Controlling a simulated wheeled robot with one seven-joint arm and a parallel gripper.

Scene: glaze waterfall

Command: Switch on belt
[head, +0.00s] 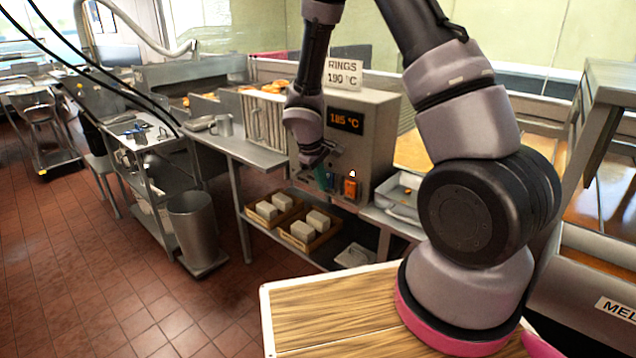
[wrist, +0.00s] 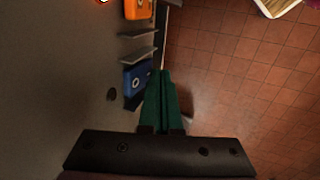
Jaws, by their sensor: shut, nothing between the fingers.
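A grey machine cabinet (head: 375,140) carries an orange switch (head: 350,188) and a blue switch (head: 331,182) low on its front. A small lamp (head: 352,173) glows above the orange switch. No readable label tells which one is for the belt. In the wrist view the blue switch (wrist: 138,80) lies just left of my green fingertips, and the orange switch (wrist: 138,9) lies farther off at the top. My gripper (head: 322,178) is shut and empty beside the blue switch; it also shows in the wrist view (wrist: 164,74). I cannot tell whether it touches the switch.
Thin grey plates (wrist: 138,44) stick out between the two switches. A display (head: 346,120) reads 185 °C under a sign (head: 343,73) reading RINGS 190 °C. Crates (head: 312,240) with pale blocks sit on the shelf below. A metal bin (head: 195,230) stands left; red floor is open.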

